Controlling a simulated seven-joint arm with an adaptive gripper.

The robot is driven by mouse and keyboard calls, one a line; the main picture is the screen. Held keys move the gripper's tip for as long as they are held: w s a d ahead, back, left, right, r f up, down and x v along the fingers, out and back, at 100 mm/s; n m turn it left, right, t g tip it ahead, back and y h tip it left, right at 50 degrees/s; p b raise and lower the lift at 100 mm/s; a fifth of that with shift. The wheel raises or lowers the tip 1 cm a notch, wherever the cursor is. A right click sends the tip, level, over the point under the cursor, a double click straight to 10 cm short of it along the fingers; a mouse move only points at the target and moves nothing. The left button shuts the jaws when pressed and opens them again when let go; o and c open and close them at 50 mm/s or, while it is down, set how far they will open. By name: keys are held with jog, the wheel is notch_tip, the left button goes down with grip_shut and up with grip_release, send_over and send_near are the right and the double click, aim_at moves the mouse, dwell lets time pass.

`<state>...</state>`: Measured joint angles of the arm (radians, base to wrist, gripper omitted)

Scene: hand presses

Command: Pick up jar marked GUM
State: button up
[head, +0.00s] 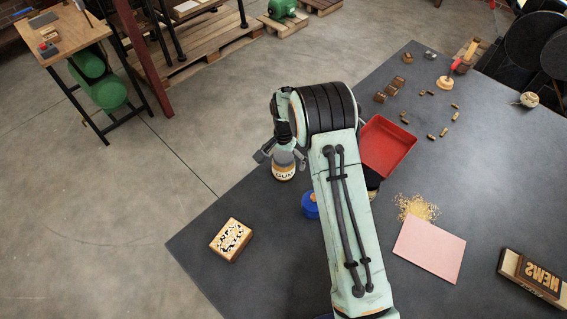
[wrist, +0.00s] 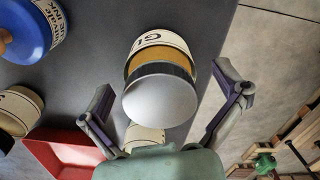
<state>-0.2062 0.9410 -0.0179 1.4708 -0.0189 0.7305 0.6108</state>
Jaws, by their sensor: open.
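The GUM jar (head: 284,174) stands on the dark table near its left edge, with a cream label lettered GUM. In the wrist view the jar (wrist: 156,40) shows an amber band and a smooth grey-white rounded top with a dark rim. My gripper (head: 281,157) is over the jar, its fingers spread. In the wrist view the fingers of my gripper (wrist: 163,82) are apart on either side of the jar, with gaps showing; neither visibly grips it. My arm hides part of the table to the right.
A blue tin (head: 310,205) stands close by, also in the wrist view (wrist: 30,28). Another labelled jar (wrist: 20,108) and a red tray (head: 387,146) are near. A patterned block (head: 231,240) lies front left. A pink sheet (head: 430,249) lies right of my arm.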

jog(key=c, duration=1.3)
